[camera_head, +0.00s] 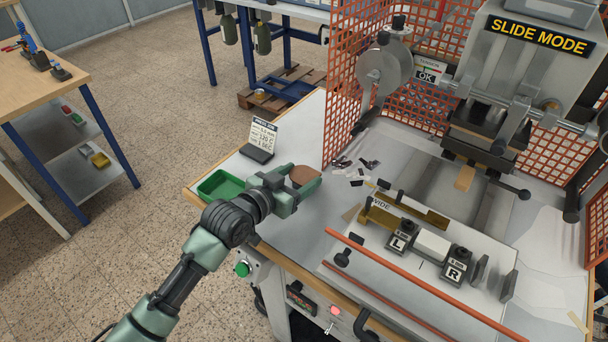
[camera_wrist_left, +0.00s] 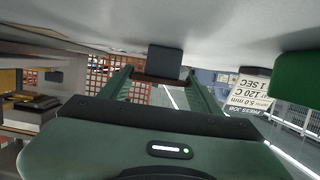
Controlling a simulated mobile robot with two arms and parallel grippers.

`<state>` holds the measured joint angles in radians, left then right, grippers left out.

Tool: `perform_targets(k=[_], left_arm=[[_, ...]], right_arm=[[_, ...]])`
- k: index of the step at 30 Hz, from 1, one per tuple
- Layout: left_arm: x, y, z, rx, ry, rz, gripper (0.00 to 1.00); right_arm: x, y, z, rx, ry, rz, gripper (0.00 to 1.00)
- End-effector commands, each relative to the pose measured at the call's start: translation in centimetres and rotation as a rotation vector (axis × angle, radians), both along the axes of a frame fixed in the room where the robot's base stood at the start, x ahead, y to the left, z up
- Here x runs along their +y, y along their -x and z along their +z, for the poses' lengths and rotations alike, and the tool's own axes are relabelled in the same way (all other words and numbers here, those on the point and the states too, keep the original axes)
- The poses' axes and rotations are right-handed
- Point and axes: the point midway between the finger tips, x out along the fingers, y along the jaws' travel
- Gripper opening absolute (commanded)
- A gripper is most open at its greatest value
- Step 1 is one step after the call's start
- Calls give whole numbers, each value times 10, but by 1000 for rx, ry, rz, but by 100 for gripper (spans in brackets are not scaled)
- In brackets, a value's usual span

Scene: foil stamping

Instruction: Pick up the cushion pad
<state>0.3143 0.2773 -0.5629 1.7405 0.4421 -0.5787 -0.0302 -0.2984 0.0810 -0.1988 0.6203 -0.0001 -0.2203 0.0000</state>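The cushion pad appears to be the brown, rounded piece (camera_head: 304,175) at the tips of my left gripper (camera_head: 303,180), over the left part of the press table. The left gripper's fingers are apart, with the pad between them. In the left wrist view, a dark brown strip (camera_wrist_left: 155,78) spans most of the gap between the fingertips of the left gripper (camera_wrist_left: 160,80). Whether both fingers press on it is not clear. A dark block (camera_wrist_left: 165,59) shows beyond the strip, close to the table surface. My right gripper is not in view.
A green tray (camera_head: 204,197) lies left of the gripper, and a job card (camera_head: 263,135) stands behind it. Dark and pale scraps (camera_head: 352,173) lie to the right. The stamping press (camera_head: 530,75), orange mesh guard (camera_head: 345,85) and orange rail (camera_head: 430,285) bound the right side.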

Motion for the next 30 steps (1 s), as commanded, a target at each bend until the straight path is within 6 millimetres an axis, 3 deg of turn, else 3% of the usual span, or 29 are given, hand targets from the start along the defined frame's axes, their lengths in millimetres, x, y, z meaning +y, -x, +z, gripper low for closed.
perform_targets(k=[1, 3, 11, 17, 23, 30], left_arm=[[0, 0, 0, 0, 0, 0, 36], [0, 0, 0, 0, 0, 0, 25], [0, 0, 1, 0, 0, 0, 25], [0, 0, 17, -4, 0, -1, 25], [0, -1, 59, -9, 2, -1, 25], [0, -1, 130, -10, 2, 0, 25]], right_arm=[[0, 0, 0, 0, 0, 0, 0], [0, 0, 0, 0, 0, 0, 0], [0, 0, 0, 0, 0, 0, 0], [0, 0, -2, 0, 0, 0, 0], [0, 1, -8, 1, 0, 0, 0], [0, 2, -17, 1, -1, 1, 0]])
